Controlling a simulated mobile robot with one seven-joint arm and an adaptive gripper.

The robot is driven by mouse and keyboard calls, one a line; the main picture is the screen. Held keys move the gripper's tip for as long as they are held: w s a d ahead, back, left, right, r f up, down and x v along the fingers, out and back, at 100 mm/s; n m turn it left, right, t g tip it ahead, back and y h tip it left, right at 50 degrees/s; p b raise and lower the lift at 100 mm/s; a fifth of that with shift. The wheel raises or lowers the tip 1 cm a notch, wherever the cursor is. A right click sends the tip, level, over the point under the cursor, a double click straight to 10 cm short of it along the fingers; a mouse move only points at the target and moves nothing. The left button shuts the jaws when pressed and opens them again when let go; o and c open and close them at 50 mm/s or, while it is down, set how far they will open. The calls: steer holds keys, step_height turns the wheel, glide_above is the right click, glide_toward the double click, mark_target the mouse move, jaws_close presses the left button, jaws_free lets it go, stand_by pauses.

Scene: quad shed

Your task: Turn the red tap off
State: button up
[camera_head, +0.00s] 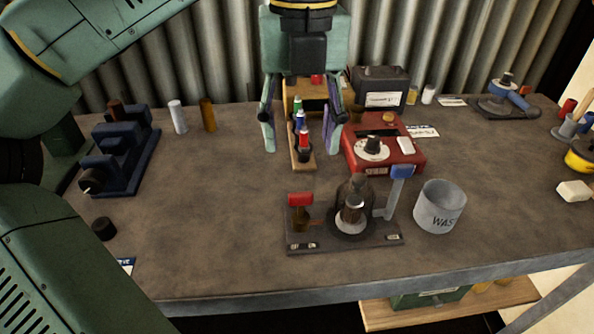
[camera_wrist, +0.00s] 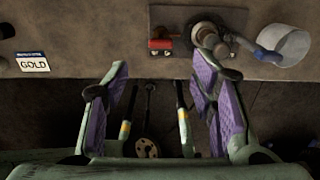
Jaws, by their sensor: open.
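The red tap (camera_head: 300,199) has a flat red handle on a dark post, at the left of a grey base plate (camera_head: 305,245). It also shows in the wrist view (camera_wrist: 160,45), ahead of and between my fingertips. My gripper (camera_head: 300,148) is open and empty, with purple pads, also in the wrist view (camera_wrist: 160,72). It hangs apart from the red tap.
A grey bucket marked "WAS" (camera_head: 440,208) stands right of the plate. A wooden rack (camera_head: 302,160) with small bottles and a red device (camera_head: 415,157) are behind it. A blue machine (camera_head: 122,160) is at left.

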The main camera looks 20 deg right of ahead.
mark_target(301, 193)
step_height(301, 193, down, 10)
steer(key=shift+s+r+p, duration=0.1)
steer(key=shift+p, duration=0.55)
steer(key=shift+c, duration=0.4)
steer(key=c, duration=1.1)
